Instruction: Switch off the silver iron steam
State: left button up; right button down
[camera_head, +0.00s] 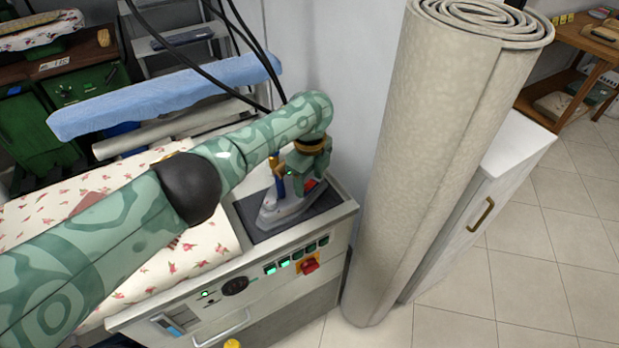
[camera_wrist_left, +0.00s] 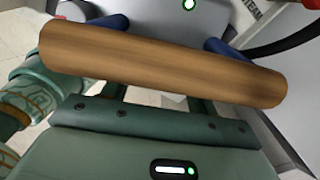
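The silver iron (camera_head: 285,207) stands on a dark pad (camera_head: 252,219) at the right end of the ironing unit in the head view. My left gripper (camera_head: 303,172) is right above and beside it, partly covering it. In the left wrist view the iron's wooden handle (camera_wrist_left: 160,65) crosses close in front of the camera between blue posts. A green light (camera_wrist_left: 189,4) glows on the grey body behind it. My gripper's two green fingers (camera_wrist_left: 160,98) show apart below the handle; their tips are hidden behind it. I cannot tell whether they touch it. My right gripper is not in view.
The unit's front carries a red knob (camera_head: 309,267) and several lit green switches. A tall rolled carpet (camera_head: 432,150) stands close right of the unit. A flowered cover (camera_head: 190,252) lies left of the iron. Black cables hang behind. Tiled floor is free at right.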

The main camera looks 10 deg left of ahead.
aim_at(310, 185)
pick_arm(q)
notch_tip(310, 185, up, 16)
jog(key=p, duration=0.7)
jog(key=shift+r, duration=0.2)
jog(key=shift+f, duration=0.1)
